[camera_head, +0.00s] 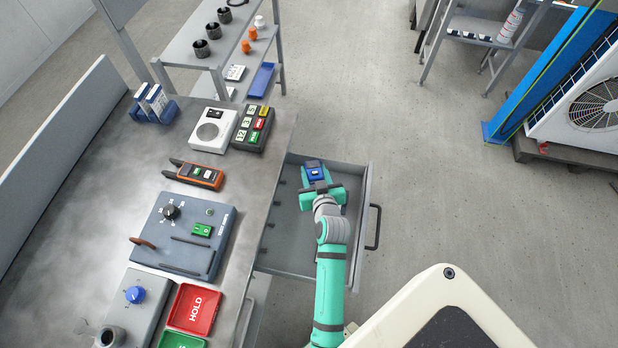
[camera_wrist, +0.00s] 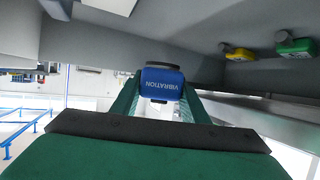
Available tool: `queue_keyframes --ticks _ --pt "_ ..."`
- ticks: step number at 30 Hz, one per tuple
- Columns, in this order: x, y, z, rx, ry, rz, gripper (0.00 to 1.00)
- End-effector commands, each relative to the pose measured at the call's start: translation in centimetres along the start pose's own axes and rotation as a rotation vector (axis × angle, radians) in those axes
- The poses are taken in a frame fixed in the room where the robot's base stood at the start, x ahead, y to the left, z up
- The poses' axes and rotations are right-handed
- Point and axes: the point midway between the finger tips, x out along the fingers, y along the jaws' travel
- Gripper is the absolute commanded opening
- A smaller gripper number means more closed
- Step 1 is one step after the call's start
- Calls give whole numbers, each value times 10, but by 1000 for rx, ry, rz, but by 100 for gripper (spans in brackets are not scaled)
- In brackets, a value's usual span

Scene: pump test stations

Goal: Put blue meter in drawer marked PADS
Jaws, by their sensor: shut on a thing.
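The blue meter (camera_head: 315,172) is held between the fingers of my gripper (camera_head: 320,187), over the far part of an open grey drawer (camera_head: 285,243). In the wrist view the meter (camera_wrist: 162,83) shows the word VIBRATION, upside down, between the two green fingers (camera_wrist: 160,105). My gripper is shut on it. I cannot tell whether the meter touches the drawer floor. The drawer is pulled out from the right side of the bench, with its handle (camera_head: 375,227) on the right. No PADS marking is readable, and my arm hides part of the drawer.
The grey bench (camera_head: 150,190) carries an orange meter (camera_head: 199,175), a blue-grey test panel (camera_head: 187,235), a red HOLD tray (camera_head: 194,309) and a white speaker-like box (camera_head: 213,130). A shelf rack (camera_head: 200,65) stands beyond. Yellow (camera_wrist: 238,54) and green (camera_wrist: 297,46) devices show in the wrist view.

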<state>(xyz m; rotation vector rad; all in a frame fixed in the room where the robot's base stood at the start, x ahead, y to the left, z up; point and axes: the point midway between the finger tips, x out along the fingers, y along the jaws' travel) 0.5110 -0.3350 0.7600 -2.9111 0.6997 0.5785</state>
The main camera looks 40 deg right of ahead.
Motion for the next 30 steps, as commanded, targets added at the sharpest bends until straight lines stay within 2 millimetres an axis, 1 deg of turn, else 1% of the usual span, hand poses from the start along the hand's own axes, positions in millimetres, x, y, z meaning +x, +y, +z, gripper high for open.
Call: queue_keyframes --ticks 8,9,12,15,28,29,30 --pt "14 -12 12 -1 2 0 6" --pt "18 -15 16 0 1 0 6" --pt "23 -14 30 1 0 0 6" --pt "27 -14 39 0 1 0 6" --pt "29 -14 44 0 2 0 6" --pt "29 -14 46 0 0 0 43" --pt "29 -14 45 0 0 0 52"
